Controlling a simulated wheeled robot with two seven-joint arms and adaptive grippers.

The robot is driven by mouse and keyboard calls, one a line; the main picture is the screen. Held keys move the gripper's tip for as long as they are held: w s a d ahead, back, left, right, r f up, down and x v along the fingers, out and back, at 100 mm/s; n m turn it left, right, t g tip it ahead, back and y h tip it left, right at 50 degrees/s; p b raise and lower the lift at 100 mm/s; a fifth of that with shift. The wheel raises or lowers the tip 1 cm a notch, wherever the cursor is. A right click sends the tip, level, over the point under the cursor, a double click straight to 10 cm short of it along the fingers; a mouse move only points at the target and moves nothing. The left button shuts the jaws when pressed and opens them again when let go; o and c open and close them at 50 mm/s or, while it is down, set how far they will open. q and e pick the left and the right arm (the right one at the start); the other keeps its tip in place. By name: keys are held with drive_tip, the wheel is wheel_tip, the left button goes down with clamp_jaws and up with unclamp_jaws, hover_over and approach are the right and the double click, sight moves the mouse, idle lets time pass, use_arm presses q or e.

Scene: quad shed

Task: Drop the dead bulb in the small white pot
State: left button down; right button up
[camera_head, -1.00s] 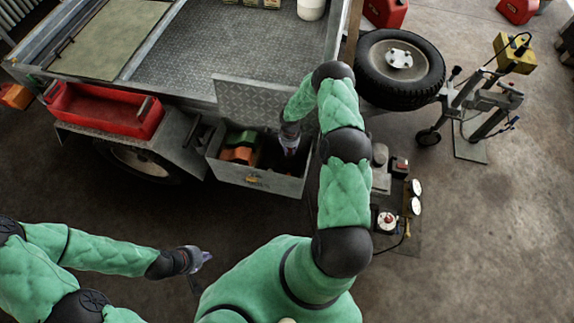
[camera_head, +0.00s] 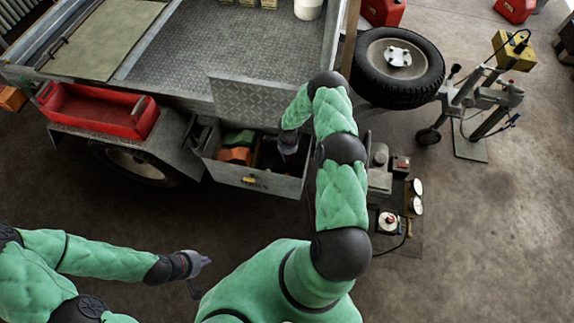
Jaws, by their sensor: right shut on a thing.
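My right gripper (camera_head: 287,150) reaches down into the open metal box (camera_head: 260,181) on the trailer's side. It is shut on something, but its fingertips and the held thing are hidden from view. I cannot make out the dead bulb. A white pot (camera_head: 308,9) stands on the trailer bed at the top edge, partly cut off; I cannot tell whether it is the small white pot. My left gripper (camera_head: 203,275) hangs over the floor at the lower left, fingers apart and empty, far from the box.
Orange and green things (camera_head: 236,149) lie in the box's left part. Its raised chequer-plate lid (camera_head: 252,101) stands behind. A red tray (camera_head: 98,113) sits on the fender. A spare wheel (camera_head: 398,68) and a pump with gauges (camera_head: 390,222) are at the right. The floor in front is clear.

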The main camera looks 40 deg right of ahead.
drive_tip(key=o, duration=0.8)
drive_tip(key=shift+o, duration=0.2)
drive_tip(key=shift+r, duration=0.15)
wheel_tip(320, 180, up, 12)
idle(0.3)
